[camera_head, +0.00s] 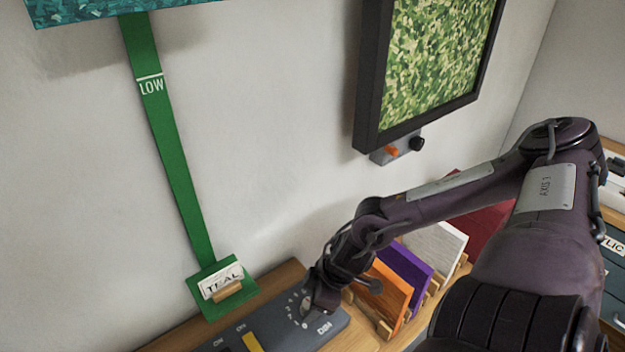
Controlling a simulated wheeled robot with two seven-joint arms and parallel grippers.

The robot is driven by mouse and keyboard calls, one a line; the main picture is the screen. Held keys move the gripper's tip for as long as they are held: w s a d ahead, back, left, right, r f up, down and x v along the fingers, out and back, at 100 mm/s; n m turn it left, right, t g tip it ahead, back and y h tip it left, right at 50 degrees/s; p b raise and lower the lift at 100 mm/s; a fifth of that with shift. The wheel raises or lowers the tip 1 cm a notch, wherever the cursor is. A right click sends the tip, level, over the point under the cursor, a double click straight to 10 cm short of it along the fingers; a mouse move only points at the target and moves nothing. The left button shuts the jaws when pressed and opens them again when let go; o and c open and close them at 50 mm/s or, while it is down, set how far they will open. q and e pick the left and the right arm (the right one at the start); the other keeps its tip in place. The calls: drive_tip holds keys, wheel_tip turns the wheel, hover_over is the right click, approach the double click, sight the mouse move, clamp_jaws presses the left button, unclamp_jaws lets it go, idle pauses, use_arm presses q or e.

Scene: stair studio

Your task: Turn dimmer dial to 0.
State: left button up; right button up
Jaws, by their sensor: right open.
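The dimmer dial (306,310) is a small round grey knob with marks around it, on a dark panel (285,325) labelled DIM at the bottom centre. My right gripper (322,298) comes in from the right and is right at the dial, covering part of it and of its scale. I cannot tell whether the fingers touch the dial, nor which mark it points at. The gripper's jaws are open, though the gap is hard to see. My left gripper is not in view.
A yellow switch (252,342) sits on the panel's left. A green strap (170,150) with a TEAL card (221,281) hangs on the left. Orange (388,290), purple (408,268) and white (436,245) boards stand in a wooden rack right of the gripper. A framed green picture (435,60) hangs above.

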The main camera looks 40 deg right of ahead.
drive_tip(key=shift+c, duration=1.4)
drive_tip(key=c, duration=0.7)
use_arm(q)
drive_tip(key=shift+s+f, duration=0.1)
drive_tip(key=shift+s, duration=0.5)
